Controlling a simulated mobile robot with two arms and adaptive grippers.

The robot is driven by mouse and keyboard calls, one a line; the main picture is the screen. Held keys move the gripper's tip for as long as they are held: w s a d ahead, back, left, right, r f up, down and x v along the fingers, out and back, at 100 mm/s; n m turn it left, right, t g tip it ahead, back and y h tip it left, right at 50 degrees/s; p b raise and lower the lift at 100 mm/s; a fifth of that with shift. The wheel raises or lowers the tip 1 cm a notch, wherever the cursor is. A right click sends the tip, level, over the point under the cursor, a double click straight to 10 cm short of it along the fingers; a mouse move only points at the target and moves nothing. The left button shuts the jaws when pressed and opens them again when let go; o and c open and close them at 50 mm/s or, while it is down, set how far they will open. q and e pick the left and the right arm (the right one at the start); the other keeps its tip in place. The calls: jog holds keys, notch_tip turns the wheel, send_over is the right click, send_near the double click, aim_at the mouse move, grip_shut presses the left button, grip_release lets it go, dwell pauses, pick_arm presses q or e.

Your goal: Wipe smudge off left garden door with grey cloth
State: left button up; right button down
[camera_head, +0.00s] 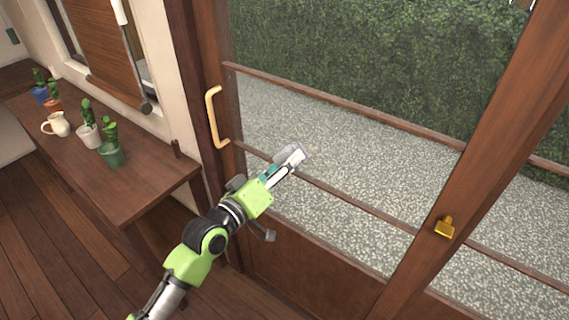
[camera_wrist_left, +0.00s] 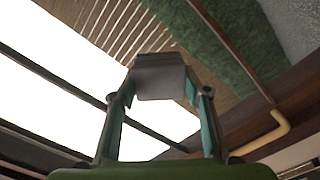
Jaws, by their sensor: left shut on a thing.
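The left garden door (camera_head: 330,275) has a wooden frame with glass panes, and gravel and a hedge show through it. My left gripper (camera_head: 281,172) is in front of the glass, right of the pale door handle (camera_head: 212,118). It is shut on the grey cloth (camera_head: 297,154), which is at or very near the pane; I cannot tell if it touches. In the left wrist view the cloth (camera_wrist_left: 160,78) is a dark grey pad between the fingertips. I cannot make out a clear smudge; the cloth may cover it. My right gripper is out of view.
A wooden bench (camera_head: 140,185) with potted cacti (camera_head: 111,148) and a cream jug (camera_head: 57,124) stands at the left by the wall. A brass latch (camera_head: 444,228) sits on the door stile at the right. Wooden bars cross the glass above and below the cloth.

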aim_at(296, 169)
pick_arm(q)
jog(key=shift+w+d, duration=0.1)
jog(key=shift+w, duration=0.05)
jog(key=shift+x, duration=0.8)
jog(key=shift+s+d+r+p, duration=0.1)
jog(key=shift+s+d+p, duration=0.4)
jog(key=shift+d, duration=0.05)
jog(key=shift+s+d+p, duration=0.7)
jog(key=shift+s+d, duration=0.1)
jog(key=shift+d, duration=0.2)
jog(key=shift+w+a, duration=0.3)
jog(key=shift+w, duration=0.05)
jog(key=shift+o, duration=0.2)
jog(key=shift+w+a+b, duration=0.4)
jog(key=shift+w+a, duration=0.1)
jog(key=shift+a, duration=0.15)
jog(key=shift+w+a+b, duration=0.4)
jog(key=shift+w+a, duration=0.05)
jog(key=shift+a, duration=0.2)
jog(key=shift+c, duration=0.2)
